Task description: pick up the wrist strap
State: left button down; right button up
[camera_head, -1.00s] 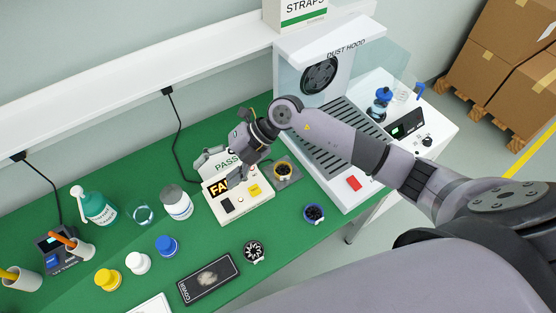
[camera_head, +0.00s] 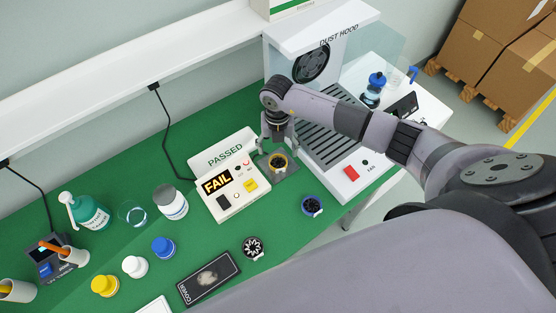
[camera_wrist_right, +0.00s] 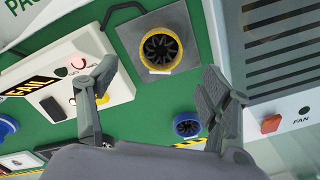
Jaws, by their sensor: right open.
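A yellow ring with a black spoked inside (camera_head: 278,163), which looks like a wrist strap, lies on a grey plate (camera_head: 292,178) beside the tester. It also shows in the wrist view (camera_wrist_right: 160,48), with a small white tag at its near edge. A similar blue ring (camera_head: 312,206) lies on the green mat, and a black-and-white one (camera_head: 253,247) lies nearer me. I cannot tell for sure which is meant. My right gripper (camera_head: 278,147) points down above the yellow ring, open and empty; its spread fingers also show in the wrist view (camera_wrist_right: 160,82). My left gripper is out of view.
The tester (camera_head: 231,203) reads FAIL, left of the plate. The dust hood (camera_head: 350,175) stands close on the right. Bottles and caps, including a white bottle (camera_head: 171,203), stand to the left. A black cover box (camera_head: 209,278) lies in front.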

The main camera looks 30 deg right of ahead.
aim_at(278, 161)
jog(key=shift+f+b, duration=0.6)
jog(key=shift+f, duration=0.65)
notch_tip(278, 161, down, 5)
jog(key=b, duration=0.3)
jog(key=shift+d+r, duration=0.1)
jog(key=shift+r, duration=0.2)
jog(key=shift+c, duration=0.4)
jog(key=c, duration=1.1)
